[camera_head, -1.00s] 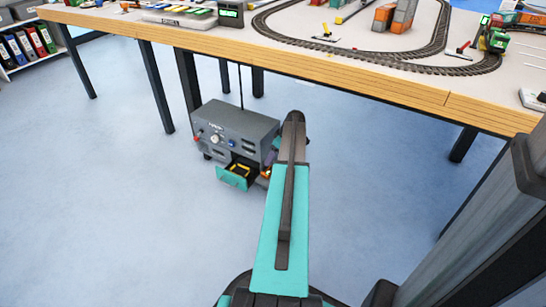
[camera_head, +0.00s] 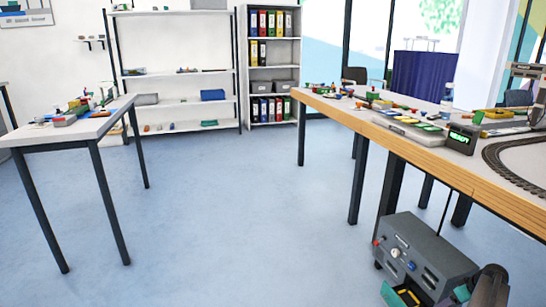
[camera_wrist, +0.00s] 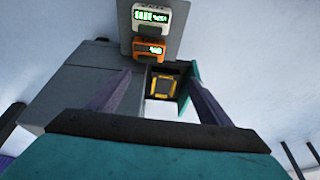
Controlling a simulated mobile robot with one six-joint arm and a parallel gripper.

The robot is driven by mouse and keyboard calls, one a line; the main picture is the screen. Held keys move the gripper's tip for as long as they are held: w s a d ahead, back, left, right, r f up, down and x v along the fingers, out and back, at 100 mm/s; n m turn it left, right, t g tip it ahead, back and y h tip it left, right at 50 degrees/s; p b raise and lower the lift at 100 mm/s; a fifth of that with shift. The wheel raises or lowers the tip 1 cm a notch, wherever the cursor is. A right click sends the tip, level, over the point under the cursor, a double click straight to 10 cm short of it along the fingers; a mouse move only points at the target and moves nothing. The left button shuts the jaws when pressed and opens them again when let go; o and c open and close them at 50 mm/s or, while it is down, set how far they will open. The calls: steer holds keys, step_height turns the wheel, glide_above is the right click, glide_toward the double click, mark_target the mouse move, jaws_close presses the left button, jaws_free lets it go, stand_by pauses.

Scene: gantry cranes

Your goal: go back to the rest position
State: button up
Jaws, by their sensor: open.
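My gripper (camera_wrist: 159,76) is open in the wrist view, with its two purplish fingers spread apart and nothing seen between them but the background. Beyond the fingers is a grey control box (camera_wrist: 75,88) with a small open drawer that has a teal front (camera_wrist: 194,84). A yellow and black item (camera_wrist: 164,86) sits inside the drawer. In the head view, the grey box (camera_head: 425,258) stands under the long table at the lower right, its drawer cut off by the bottom edge. The dark end of my arm shows beside it. My fingers are not visible there.
The long table (camera_head: 470,172) with track and small parts stands at the right. A smaller table (camera_head: 70,133) stands at the left. Shelves with binders (camera_head: 245,70) are at the back. Blue floor between the tables is clear. An orange unit (camera_wrist: 149,47) with a green display shows in the wrist view.

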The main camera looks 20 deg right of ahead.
steer(key=w+a+g+y+p, duration=0.1)
steer(key=w+a+p, duration=0.3)
steer(key=a, duration=0.7)
steer(key=w+a+g+y+p, duration=0.1)
steer(key=w+a+p, duration=0.3)
steer(key=a, duration=0.8)
steer(key=s+a+g+p, duration=0.3)
steer(key=a+p, duration=0.5)
steer(key=a, duration=1)
steer(key=s+a+r+g+p, duration=0.15)
steer(key=s+a+p, duration=0.25)
steer(key=a, duration=0.4)
steer(key=s+a+r+g+p, duration=0.1)
steer(key=s+a+r+p, duration=0.25)
steer(key=a, duration=0.35)
steer(key=s+a+r+g+h+p, duration=0.1)
steer(key=s+a+r+p, duration=0.2)
steer(key=s, duration=0.4)
steer(key=s+a+r+g+h+p, duration=0.1)
steer(key=s+a+r+p, duration=0.2)
steer(key=s+a+p, duration=0.3)
steer(key=shift+s+a+r, duration=0.4)
steer(key=shift+a, duration=0.55)
steer(key=shift+d, duration=0.1)
